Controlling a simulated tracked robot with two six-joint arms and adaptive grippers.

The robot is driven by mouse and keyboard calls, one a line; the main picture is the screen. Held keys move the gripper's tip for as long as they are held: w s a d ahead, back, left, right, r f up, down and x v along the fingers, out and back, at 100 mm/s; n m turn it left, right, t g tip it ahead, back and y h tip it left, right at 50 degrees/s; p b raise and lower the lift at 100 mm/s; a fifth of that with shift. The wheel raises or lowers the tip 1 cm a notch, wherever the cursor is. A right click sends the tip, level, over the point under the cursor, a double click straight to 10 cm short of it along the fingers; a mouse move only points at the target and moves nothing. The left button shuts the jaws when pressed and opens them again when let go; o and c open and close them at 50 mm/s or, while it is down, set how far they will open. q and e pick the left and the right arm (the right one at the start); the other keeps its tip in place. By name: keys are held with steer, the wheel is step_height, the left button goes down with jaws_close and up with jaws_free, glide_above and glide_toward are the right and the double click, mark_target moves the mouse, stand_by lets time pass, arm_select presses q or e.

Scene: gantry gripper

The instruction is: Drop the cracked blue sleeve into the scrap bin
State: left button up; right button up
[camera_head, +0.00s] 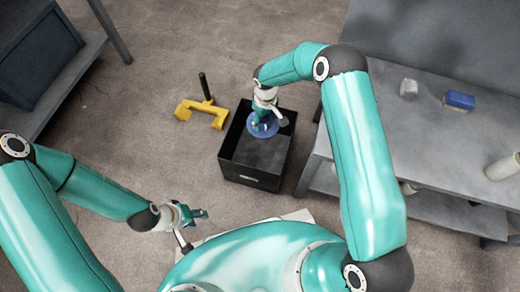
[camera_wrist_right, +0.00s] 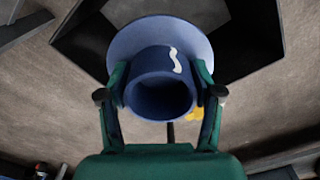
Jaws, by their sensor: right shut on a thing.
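The blue sleeve (camera_wrist_right: 160,82) is a flanged tube with a pale crack-like mark on its side. In the right wrist view it sits between both fingers of my right gripper (camera_wrist_right: 160,95), which is shut on it. In the head view the sleeve (camera_head: 263,125) shows as a blue disc under my right gripper (camera_head: 264,112), over the black scrap bin (camera_head: 250,176). The bin's dark walls also show behind the sleeve in the wrist view (camera_wrist_right: 255,40). I cannot tell the sleeve's height against the rim. My left gripper (camera_head: 195,214) is empty, low at the left, its fingers apart.
A yellow clamp-like tool (camera_head: 203,112) with a black handle lies on the floor left of the bin. A dark crate (camera_head: 38,52) stands upper left.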

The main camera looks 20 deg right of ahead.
steer(key=shift+f+b, duration=0.75)
steer(key=shift+f, duration=1.15)
steer(key=o, duration=1.4)
step_height(320, 180, up, 12)
steer(key=shift+f, duration=0.1)
